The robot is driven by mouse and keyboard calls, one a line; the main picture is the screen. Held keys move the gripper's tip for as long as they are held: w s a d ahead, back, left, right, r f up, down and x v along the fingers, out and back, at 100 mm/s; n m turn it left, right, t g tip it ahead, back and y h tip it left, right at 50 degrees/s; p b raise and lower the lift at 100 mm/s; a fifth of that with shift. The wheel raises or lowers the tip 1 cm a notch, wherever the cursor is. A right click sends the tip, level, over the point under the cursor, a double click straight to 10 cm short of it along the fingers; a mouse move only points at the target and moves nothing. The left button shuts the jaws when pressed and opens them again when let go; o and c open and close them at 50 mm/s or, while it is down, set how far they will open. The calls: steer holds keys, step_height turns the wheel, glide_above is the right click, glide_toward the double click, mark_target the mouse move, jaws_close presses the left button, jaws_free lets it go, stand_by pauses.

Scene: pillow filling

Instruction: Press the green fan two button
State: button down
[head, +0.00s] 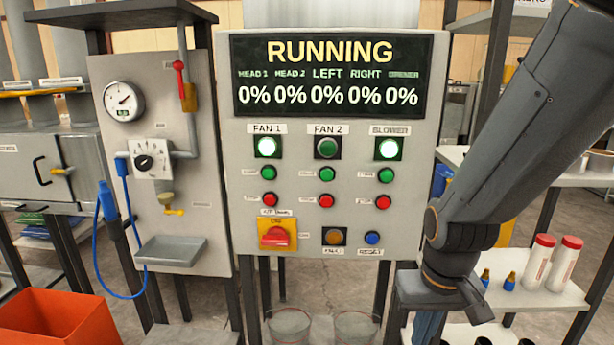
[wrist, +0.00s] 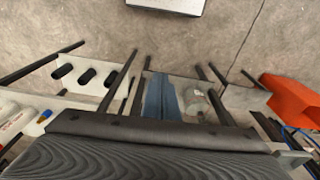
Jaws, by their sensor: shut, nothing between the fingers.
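The green fan two button (head: 327,174) sits on the grey control panel (head: 240,200), below the FAN 2 lamp (head: 327,147) and above a red button (head: 327,202). The FAN 2 lamp is dark green and unlit, while the FAN 1 lamp (head: 267,147) and the blower lamp (head: 388,149) glow. My arm hangs at the right of the head view, in front of the panel's right edge, apart from the button. My gripper (wrist: 160,132) fills the bottom of the wrist view as a dark ribbed shape, shut and empty. The button does not show in the wrist view.
The display (head: 333,75) reads RUNNING with all values at 0%. An orange bin (head: 60,325) stands at lower left. A shelf (head: 540,300) with red-capped bottles is at right. A valve panel (head: 160,95) with a blue hose adjoins on the left. The button's front is clear.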

mark_target(326, 177)
steer(key=w+a+r+n+t+h+b, duration=0.2)
steer(key=w+a+r+n+t, duration=0.5)
steer(key=w+a+r, duration=0.9)
step_height(326, 177, up, 4)
steer(key=a+n, duration=0.1)
steer(key=n, duration=0.1)
steer(key=shift+w+a+r+n+t, duration=0.2)
steer(key=shift+w+n+t, duration=0.1)
steer(key=shift+w, duration=0.1)
steer(key=shift+w+d+p, duration=0.2)
steer(key=shift+w+p, duration=0.35)
steer(key=shift+w, duration=3.85)
steer(key=shift+w, duration=0.15)
steer(key=shift+w, duration=0.3)
